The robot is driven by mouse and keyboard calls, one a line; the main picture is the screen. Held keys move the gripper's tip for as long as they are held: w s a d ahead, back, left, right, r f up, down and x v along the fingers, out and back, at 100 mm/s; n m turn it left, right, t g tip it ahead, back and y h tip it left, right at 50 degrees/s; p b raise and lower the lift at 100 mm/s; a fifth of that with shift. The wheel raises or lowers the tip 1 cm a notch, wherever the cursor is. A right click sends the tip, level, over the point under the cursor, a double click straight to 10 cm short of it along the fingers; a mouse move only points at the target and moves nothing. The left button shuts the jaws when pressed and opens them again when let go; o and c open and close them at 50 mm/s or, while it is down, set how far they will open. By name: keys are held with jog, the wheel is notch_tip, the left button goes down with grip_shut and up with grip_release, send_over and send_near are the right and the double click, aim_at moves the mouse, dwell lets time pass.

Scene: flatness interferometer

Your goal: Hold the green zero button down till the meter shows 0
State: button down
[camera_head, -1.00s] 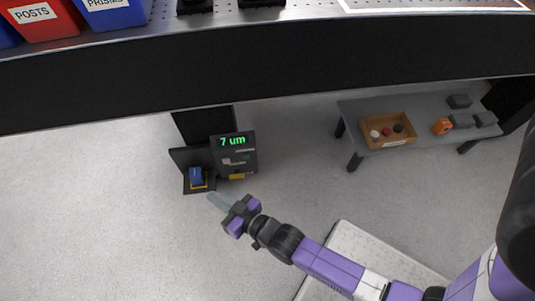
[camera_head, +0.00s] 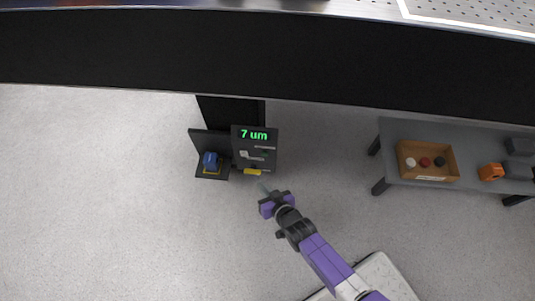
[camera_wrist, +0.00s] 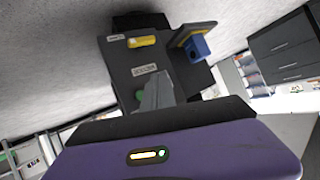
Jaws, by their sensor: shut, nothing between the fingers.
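The dark meter panel (camera_head: 240,160) stands below the bench edge, and its green display (camera_head: 253,135) reads 7 um. In the wrist view the panel (camera_wrist: 122,62) is tilted and shows a yellow part and white labels. The green button (camera_wrist: 140,95) shows as a small patch beside my fingers, mostly hidden behind them. My gripper (camera_wrist: 158,88) is shut and empty, its tips in front of the panel by the button. In the head view my gripper (camera_head: 264,186) is just below the panel's lower right. I cannot tell whether the tips touch the button.
A blue block (camera_head: 210,160) sits on a dark bracket left of the panel; it also shows in the wrist view (camera_wrist: 197,47). The bench edge (camera_head: 150,50) runs overhead. A low grey table (camera_head: 392,180) with a wooden box (camera_head: 452,163) stands right. The floor left is clear.

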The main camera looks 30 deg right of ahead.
aim_at(265, 154)
jog(key=w+d+b, duration=0.5)
jog(key=w+b, duration=0.2)
jog(key=b, duration=0.2)
dwell(0.5)
jog(key=shift+w+d, duration=0.15)
jog(key=shift+w, duration=0.1)
dwell(1.8)
jog(key=shift+w+d+b, duration=0.15)
jog(key=shift+w+b, duration=0.05)
jog(key=shift+b, duration=0.15)
jog(key=shift+w+d+b, duration=0.25)
jog(key=shift+w+b, duration=0.1)
dwell(1.8)
jog(key=shift+s+a+r, duration=0.1)
jog(key=shift+s, duration=0.05)
dwell(1.2)
jog(key=shift+s+a+p, duration=0.4)
jog(key=shift+s+p, duration=0.15)
jog(key=shift+p, duration=0.25)
